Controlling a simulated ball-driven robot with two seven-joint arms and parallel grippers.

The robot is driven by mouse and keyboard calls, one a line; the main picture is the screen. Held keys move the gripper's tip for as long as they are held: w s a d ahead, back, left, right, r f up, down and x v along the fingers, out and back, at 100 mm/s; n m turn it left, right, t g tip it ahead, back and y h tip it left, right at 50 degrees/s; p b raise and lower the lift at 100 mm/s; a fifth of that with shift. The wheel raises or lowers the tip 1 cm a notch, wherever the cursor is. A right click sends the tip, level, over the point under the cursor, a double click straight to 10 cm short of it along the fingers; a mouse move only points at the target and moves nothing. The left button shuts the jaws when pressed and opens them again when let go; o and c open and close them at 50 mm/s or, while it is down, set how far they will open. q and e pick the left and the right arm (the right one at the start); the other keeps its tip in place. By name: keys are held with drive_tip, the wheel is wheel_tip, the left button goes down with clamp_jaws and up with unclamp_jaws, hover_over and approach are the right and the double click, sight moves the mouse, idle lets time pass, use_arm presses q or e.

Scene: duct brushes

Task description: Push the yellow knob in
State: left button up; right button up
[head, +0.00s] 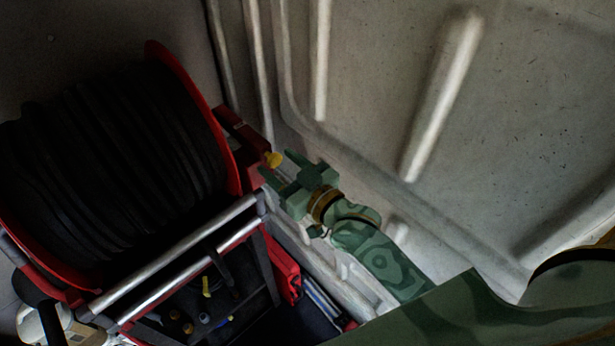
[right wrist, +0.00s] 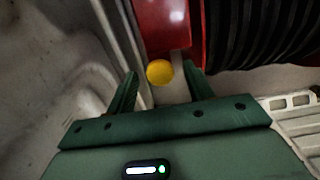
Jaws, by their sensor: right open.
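The yellow knob (head: 273,159) is small and round and sits at the end of a red housing (head: 245,150) beside the hose reel in the head view. In the right wrist view the yellow knob (right wrist: 160,72) shows just ahead of my right gripper (right wrist: 160,82), between the lines of its two fingers, below the red housing (right wrist: 163,25). My right gripper (head: 281,176) is green camouflage, open and empty, and close to the knob. I cannot tell whether it touches the knob. My left gripper is not in view.
A large black hose reel (head: 110,160) with red rims fills the left, on a silver-railed frame (head: 180,258). A ribbed pale wall (head: 370,100) stands close on the right. Dark shelves with small yellow and blue parts lie below.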

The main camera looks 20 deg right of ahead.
drive_tip(key=b+v, duration=0.2)
drive_tip(key=v, duration=1.3)
